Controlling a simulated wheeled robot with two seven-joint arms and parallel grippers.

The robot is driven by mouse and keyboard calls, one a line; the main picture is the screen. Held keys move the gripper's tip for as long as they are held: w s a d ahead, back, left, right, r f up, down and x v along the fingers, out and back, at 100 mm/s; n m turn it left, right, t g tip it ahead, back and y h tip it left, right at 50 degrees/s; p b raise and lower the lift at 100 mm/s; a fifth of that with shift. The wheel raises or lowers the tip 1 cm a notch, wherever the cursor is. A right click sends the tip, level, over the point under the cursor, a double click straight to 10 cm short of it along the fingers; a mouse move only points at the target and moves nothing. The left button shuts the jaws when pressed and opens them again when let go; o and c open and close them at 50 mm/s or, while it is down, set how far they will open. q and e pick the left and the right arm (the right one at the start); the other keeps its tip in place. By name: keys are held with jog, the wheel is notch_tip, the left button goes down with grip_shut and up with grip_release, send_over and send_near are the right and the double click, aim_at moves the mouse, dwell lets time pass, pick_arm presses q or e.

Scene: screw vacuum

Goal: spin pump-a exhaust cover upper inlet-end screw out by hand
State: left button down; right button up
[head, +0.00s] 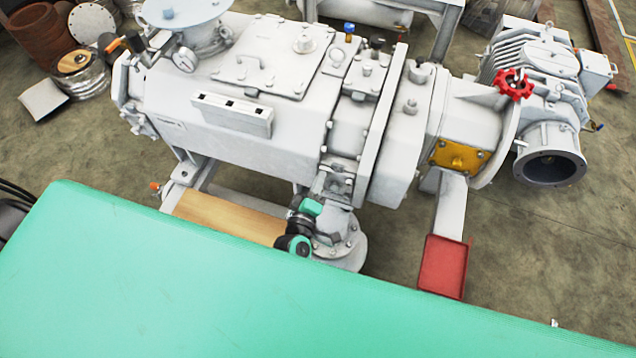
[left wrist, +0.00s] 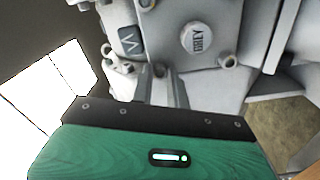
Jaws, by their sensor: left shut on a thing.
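The big pale grey pump (head: 270,130) stands across the head view. My left gripper (head: 322,193) reaches its lower front, above the round bottom flange (head: 352,252). In the left wrist view, my gripper's fingers (left wrist: 158,72) are close together at the lower edge of a grey cover (left wrist: 172,45). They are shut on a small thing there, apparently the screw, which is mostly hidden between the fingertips. My right gripper is in neither view.
A round badge (left wrist: 197,38) and a small dark plate (left wrist: 130,42) sit near the fingers. A red tray (head: 443,265) and a wooden board (head: 225,217) lie low by the pump. A red handwheel (head: 514,84) is at the right. Open floor lies right of the tray.

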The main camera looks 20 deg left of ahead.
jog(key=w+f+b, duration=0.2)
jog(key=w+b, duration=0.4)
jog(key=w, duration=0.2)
pick_arm(q)
jog(key=shift+w+r+n+b, duration=0.1)
jog(key=shift+n+b, duration=2.15)
jog(key=shift+n, duration=8.85)
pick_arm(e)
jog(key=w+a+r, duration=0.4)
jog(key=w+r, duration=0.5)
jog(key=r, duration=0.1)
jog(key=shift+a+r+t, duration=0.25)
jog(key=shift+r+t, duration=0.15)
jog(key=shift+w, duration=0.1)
pick_arm(q)
jog(key=c, duration=1.3)
grip_release()
jog(key=shift+c, duration=0.2)
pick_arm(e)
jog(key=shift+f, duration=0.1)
